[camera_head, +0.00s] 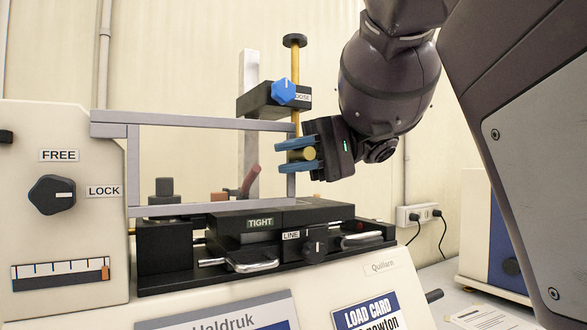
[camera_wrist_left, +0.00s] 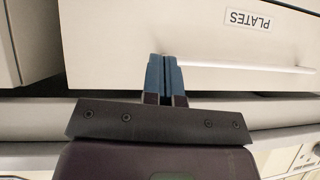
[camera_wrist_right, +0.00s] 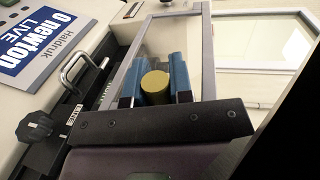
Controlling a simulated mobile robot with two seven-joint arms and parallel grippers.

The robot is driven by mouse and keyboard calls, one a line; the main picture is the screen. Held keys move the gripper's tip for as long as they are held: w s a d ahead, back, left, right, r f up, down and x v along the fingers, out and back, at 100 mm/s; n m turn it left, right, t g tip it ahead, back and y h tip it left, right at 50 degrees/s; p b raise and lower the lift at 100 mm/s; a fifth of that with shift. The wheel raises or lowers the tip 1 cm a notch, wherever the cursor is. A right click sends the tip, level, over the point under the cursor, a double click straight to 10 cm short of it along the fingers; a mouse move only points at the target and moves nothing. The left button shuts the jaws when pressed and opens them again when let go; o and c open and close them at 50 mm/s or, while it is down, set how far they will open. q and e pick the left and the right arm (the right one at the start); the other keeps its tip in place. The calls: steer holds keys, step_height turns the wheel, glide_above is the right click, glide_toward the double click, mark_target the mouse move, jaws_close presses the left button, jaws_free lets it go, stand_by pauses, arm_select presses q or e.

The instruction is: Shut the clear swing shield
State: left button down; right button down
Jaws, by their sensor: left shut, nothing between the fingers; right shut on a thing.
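The clear swing shield (camera_head: 210,122) has a grey frame and is hinged at the left by the cream housing. In the head view it spans in front of the test bed. Its frame (camera_wrist_right: 208,60) also shows in the right wrist view. A round brass knob (camera_head: 310,153) sits on the shield's free edge. My right gripper (camera_head: 284,156) is shut on this knob, with a blue finger above and below it. The knob (camera_wrist_right: 155,85) shows between the fingers in the right wrist view. My left gripper (camera_wrist_left: 164,62) is shut and empty, in front of a drawer front.
A black bed (camera_head: 270,230) with TIGHT and LINE labels lies below the shield. The FREE/LOCK dial (camera_head: 51,195) is at left. A PLATES drawer (camera_wrist_left: 240,45) with a long handle faces my left gripper.

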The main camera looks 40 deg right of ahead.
arm_select(q)
steer(key=shift+w+d+f+b, duration=0.2)
steer(key=shift+w+d+b, duration=0.2)
steer(key=shift+w, duration=0.1)
arm_select(e)
steer(key=shift+f, duration=0.3)
arm_select(q)
steer(key=shift+a, duration=0.1)
arm_select(e)
steer(key=shift+f, duration=0.15)
steer(key=c, duration=1.3)
jaws_free()
steer(key=shift+c, duration=0.2)
steer(key=o, duration=0.3)
steer(key=shift+a, duration=0.1)
arm_select(q)
steer(key=shift+s+f, duration=0.1)
steer(key=shift+s, duration=0.2)
arm_select(e)
steer(key=shift+r, duration=0.2)
